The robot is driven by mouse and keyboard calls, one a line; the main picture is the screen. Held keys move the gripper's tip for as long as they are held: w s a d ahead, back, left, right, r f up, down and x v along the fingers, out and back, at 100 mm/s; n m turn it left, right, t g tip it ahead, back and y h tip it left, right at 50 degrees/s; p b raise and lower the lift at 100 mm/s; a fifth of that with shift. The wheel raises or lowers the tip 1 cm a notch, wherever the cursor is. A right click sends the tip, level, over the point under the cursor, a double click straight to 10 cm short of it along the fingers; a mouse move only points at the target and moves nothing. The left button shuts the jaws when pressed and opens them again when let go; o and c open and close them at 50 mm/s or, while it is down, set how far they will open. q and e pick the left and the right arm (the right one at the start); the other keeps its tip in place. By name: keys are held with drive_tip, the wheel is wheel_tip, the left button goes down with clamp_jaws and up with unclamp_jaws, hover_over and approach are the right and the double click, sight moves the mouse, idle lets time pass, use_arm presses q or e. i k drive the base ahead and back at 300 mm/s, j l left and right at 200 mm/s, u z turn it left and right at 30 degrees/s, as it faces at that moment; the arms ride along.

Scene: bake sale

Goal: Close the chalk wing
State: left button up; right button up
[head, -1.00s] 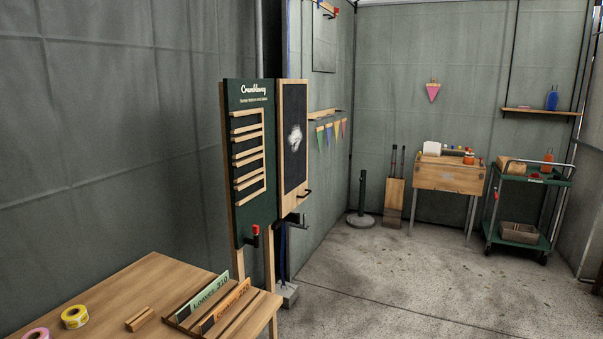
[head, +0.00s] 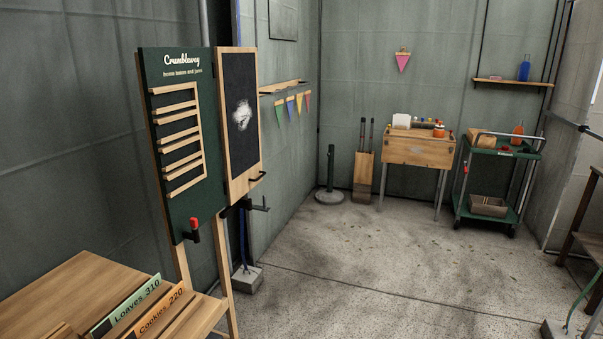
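The chalk wing (head: 238,110) is a wood-framed dark panel with a white chalk smudge. It stands at the right side of the green Crumbleway sign board (head: 176,215), swung out from the board's face rather than lying over it. A dark handle (head: 257,178) sits low on the wing's right edge. A red-tipped dark latch or hook (head: 193,228) is at the lower right of the green board. The board's face shows several empty wooden rails (head: 179,144). Neither of my grippers is in view.
A wooden table (head: 60,300) with Loaves and Cookies signs (head: 140,300) stands in front of the board at lower left. A grey block (head: 247,279) sits by the board's legs. Concrete floor (head: 360,270) is open to the right. A green cart (head: 490,185) stands at the back.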

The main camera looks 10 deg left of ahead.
sight(235, 69)
drive_tip(key=i+l+z, duration=0.2)
drive_tip(key=i+z, duration=0.5)
drive_tip(key=i, duration=0.15)
drive_tip(key=i+u, duration=0.25)
drive_tip(key=i, duration=0.3)
drive_tip(key=i+l+u, duration=0.2)
drive_tip(key=i, duration=0.3)
drive_tip(key=i+u, duration=0.2)
drive_tip(key=u, duration=0.15)
drive_tip(key=i+u, duration=0.45)
drive_tip(key=u, duration=0.25)
